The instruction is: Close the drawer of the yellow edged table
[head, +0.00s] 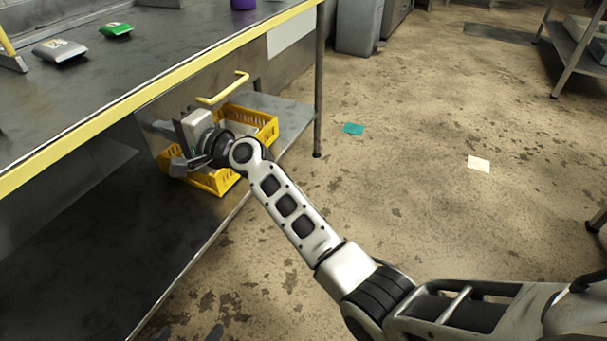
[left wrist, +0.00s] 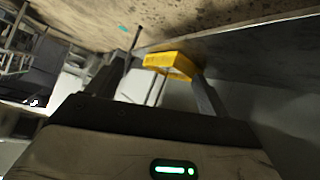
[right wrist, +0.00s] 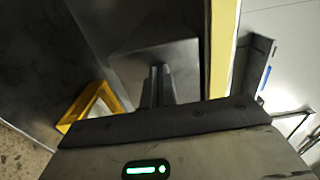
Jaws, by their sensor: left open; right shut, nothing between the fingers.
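The yellow-edged table (head: 165,82) fills the left of the head view. Below its edge is a metal drawer front (head: 178,98) with a yellow bar handle (head: 224,88). How far the drawer stands out cannot be told. My right gripper (head: 178,150) is below and left of the handle, above a yellow basket. In the right wrist view its fingers (right wrist: 158,85) are together and empty, in front of a grey metal plate; contact cannot be told. My left gripper (head: 188,332) shows only dark tips at the bottom edge; its fingers are apart and empty in the left wrist view (left wrist: 163,80).
The yellow basket (head: 262,124) sits on the lower shelf (head: 95,235), and also shows in the left wrist view (left wrist: 170,63). White and green packets (head: 115,30) lie on the tabletop. A table leg (head: 318,90) stands at the right corner. The floor to the right is open.

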